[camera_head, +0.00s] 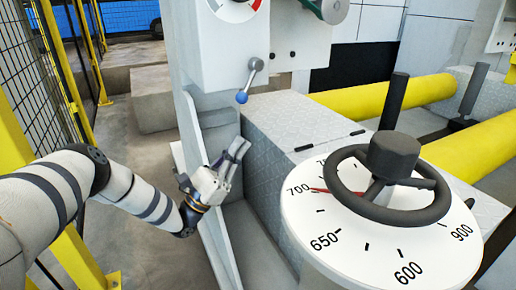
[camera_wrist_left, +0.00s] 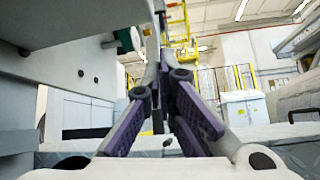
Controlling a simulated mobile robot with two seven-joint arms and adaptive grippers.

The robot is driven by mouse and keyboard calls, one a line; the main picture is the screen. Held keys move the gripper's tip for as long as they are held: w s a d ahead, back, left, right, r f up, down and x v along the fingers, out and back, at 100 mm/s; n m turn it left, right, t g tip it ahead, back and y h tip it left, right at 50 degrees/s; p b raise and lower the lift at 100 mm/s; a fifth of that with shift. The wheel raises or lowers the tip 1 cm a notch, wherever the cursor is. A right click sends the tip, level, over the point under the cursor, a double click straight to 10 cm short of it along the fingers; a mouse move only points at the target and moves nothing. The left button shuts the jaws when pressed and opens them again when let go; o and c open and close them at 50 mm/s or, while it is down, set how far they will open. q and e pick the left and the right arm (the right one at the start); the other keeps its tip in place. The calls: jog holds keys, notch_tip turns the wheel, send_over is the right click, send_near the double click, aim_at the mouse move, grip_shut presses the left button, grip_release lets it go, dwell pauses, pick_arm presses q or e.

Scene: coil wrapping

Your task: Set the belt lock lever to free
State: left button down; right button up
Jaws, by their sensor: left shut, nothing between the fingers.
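The belt lock lever (camera_head: 250,80) is a short grey lever with a blue ball at its lower end. It hangs down and slightly left from its pivot on the white machine housing in the head view. My left gripper (camera_head: 239,151) is below the blue ball and apart from it, with its fingers pointing up and to the right. In the left wrist view the purple-padded fingers (camera_wrist_left: 158,60) come together at their tips, shut and empty. I cannot make out the lever in the wrist view. My right gripper is in neither view.
A round white dial (camera_head: 375,245) with a black handwheel (camera_head: 390,190) stands at the front right. A grey patterned block (camera_head: 300,125) lies behind it. Yellow rollers (camera_head: 440,92) are at the right. A yellow-posted mesh fence (camera_head: 45,75) runs along the left.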

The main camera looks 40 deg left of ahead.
aim_at(249, 81)
pick_arm(q)
notch_tip(249, 81, up, 8)
jog(key=w+d+p, duration=0.1)
jog(key=w+p, duration=0.1)
jog(key=shift+d+r, duration=0.2)
jog(key=shift+d, duration=0.15)
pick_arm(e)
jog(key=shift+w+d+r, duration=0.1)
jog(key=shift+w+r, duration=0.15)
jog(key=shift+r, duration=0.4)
